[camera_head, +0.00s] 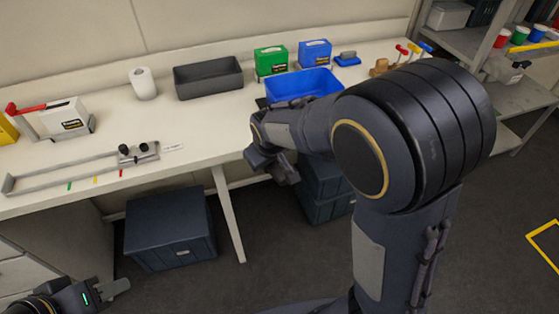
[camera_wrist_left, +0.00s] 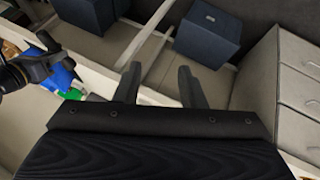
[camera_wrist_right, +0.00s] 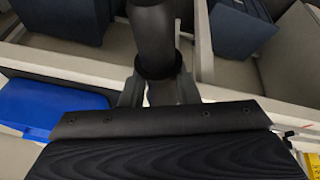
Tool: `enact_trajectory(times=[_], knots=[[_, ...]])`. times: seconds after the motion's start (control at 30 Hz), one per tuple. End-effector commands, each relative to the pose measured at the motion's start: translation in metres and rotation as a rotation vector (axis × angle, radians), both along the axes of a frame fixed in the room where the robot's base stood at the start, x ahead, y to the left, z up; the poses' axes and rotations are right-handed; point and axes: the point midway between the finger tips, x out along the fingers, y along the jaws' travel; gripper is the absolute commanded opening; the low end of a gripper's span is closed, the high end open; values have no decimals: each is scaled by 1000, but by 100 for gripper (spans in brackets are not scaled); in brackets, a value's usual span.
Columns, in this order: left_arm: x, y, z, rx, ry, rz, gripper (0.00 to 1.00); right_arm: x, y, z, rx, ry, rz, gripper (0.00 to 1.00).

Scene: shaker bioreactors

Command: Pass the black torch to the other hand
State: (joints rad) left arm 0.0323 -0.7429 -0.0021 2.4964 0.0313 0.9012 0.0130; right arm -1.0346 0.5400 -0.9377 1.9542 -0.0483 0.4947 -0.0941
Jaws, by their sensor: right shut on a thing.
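The black torch (camera_wrist_right: 154,45) shows in the right wrist view as a dark cylinder with a wider collar. It stands between the fingers of my right gripper (camera_wrist_right: 158,92), which is shut on it. In the head view my right gripper (camera_head: 272,164) is at the front edge of the bench, and I cannot clearly tell the torch from the dark fingers there. My left gripper (camera_head: 113,294) is low at the bottom left of the head view, well apart from the right one. In the left wrist view its fingers (camera_wrist_left: 160,88) are spread and empty.
The bench (camera_head: 200,140) holds a blue bin (camera_head: 305,82), a grey tray (camera_head: 208,78), a paper roll (camera_head: 143,83), green (camera_head: 270,61) and blue (camera_head: 315,53) boxes and a metal rail fixture (camera_head: 75,172). Dark crates (camera_head: 170,230) stand below. The floor in front is clear.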

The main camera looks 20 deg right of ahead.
Motion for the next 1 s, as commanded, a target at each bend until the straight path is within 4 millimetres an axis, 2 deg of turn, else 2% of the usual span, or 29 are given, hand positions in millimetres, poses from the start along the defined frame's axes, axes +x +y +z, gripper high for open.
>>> enact_trajectory(times=[0.03,0.2,0.3,0.47,0.67,0.7,0.87,1.0], knots=[[0,0,0,0,0,0,36,0,11,14,7,-6,58,5],[0,0,0,0,0,0,36,-5,40,49,4,-8,241,5],[0,0,0,0,0,0,36,-8,54,65,3,-6,326,5],[0,0,0,0,0,0,38,-10,68,81,0,-3,413,5],[1,0,1,-3,2,0,64,-11,73,86,-2,-1,445,5],[3,0,3,-8,5,1,65,-12,73,87,-3,-1,445,5],[26,-6,22,-74,47,13,65,-11,73,86,-2,-1,444,5],[68,-19,49,-183,121,35,65,-11,73,86,-2,-1,444,5]])
